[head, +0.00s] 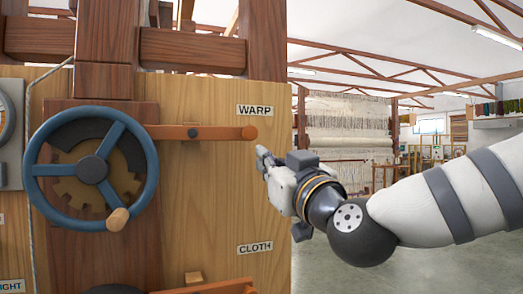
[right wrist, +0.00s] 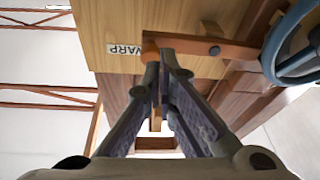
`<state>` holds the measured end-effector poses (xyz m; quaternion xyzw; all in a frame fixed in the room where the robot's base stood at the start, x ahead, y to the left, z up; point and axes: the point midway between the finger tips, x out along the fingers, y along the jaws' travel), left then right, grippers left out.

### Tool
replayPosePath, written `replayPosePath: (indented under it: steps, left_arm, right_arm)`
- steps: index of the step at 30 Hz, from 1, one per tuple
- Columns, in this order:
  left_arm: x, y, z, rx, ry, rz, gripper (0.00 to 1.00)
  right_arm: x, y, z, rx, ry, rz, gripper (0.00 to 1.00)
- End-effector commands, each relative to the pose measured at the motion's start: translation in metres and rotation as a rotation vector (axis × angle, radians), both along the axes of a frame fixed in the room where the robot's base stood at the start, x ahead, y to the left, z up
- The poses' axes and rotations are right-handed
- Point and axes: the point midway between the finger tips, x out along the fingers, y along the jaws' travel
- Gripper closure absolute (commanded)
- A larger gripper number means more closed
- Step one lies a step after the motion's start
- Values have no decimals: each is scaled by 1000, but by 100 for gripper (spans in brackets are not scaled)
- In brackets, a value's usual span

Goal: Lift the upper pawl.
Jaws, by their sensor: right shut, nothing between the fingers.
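The upper pawl (head: 215,132) is an orange-brown wooden bar beside the WARP label (head: 254,110). It lies about level, with a dark pivot bolt, a round knob at its right end, and its left end at the blue handwheel (head: 37,170). My right gripper (head: 262,154) is shut and empty, just below and right of the knob. In the right wrist view the pawl (right wrist: 190,43) shows beyond the shut fingertips (right wrist: 160,62), which overlap its knob end. I cannot tell whether they touch. My left gripper is not in view.
A lower pawl (head: 220,287) shows at the bottom edge under the CLOTH label (head: 254,248). The wooden panel (head: 215,210) is clear between the two pawls. A wooden handle (head: 118,219) sticks out from the wheel. Open floor lies right of the panel.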

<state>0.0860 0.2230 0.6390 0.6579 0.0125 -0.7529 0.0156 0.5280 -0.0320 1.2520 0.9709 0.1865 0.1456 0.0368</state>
Motion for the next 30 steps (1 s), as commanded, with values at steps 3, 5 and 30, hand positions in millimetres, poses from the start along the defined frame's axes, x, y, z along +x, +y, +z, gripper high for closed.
replayPosePath:
  steps: [3, 5, 30]
  left_arm:
    - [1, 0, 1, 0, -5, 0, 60]
    - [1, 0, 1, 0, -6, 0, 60]
    - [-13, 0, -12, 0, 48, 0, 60]
  right_arm:
    - [-15, -4, 56, 17, -111, -16, 100]
    - [-19, -5, 72, 22, -143, -20, 100]
    - [46, 21, 111, 27, -161, -26, 100]
